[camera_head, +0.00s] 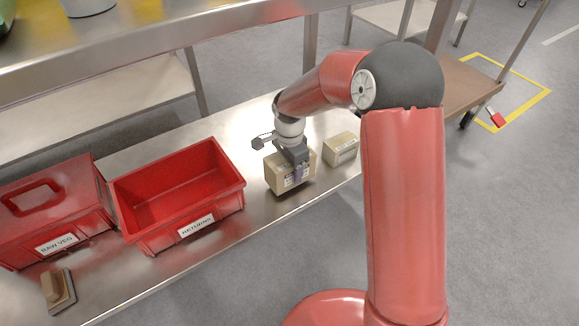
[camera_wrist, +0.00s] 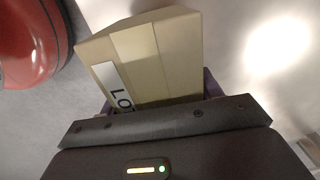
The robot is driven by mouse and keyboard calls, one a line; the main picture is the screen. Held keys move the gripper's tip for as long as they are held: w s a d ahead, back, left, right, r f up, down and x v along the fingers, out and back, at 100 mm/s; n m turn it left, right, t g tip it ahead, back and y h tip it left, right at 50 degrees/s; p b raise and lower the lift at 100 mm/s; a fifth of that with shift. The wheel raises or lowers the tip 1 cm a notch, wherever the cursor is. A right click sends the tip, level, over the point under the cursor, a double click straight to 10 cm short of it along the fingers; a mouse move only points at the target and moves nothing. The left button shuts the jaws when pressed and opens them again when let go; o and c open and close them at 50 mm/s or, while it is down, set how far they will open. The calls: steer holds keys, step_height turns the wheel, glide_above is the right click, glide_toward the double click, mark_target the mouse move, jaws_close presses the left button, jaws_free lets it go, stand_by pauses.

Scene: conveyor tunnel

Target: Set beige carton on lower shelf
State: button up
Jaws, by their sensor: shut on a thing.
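A beige carton (camera_head: 283,172) with a white label is at the lower metal shelf (camera_head: 270,213), right of the red bins. My gripper (camera_head: 300,168) is shut on this carton from above. In the wrist view the beige carton (camera_wrist: 150,60) fills the space between the jaws, its label reading "LO". I cannot tell whether the carton's bottom touches the shelf. A second beige carton (camera_head: 341,149) stands on the shelf just to the right, apart from the held one.
A red bin marked "RETURNS" (camera_head: 146,240) stands left of the held carton, and a red "RAW VEG" bin (camera_head: 88,228) is farther left. A brush-like block (camera_head: 59,291) lies at the front left.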

steer(key=shift+f+b, duration=0.5)
steer(key=shift+f, duration=0.1)
steer(key=o, duration=1.5)
step_height(320, 180, up, 13)
steer(key=p, duration=0.3)
steer(key=shift+r, duration=0.15)
steer(key=shift+s, duration=0.1)
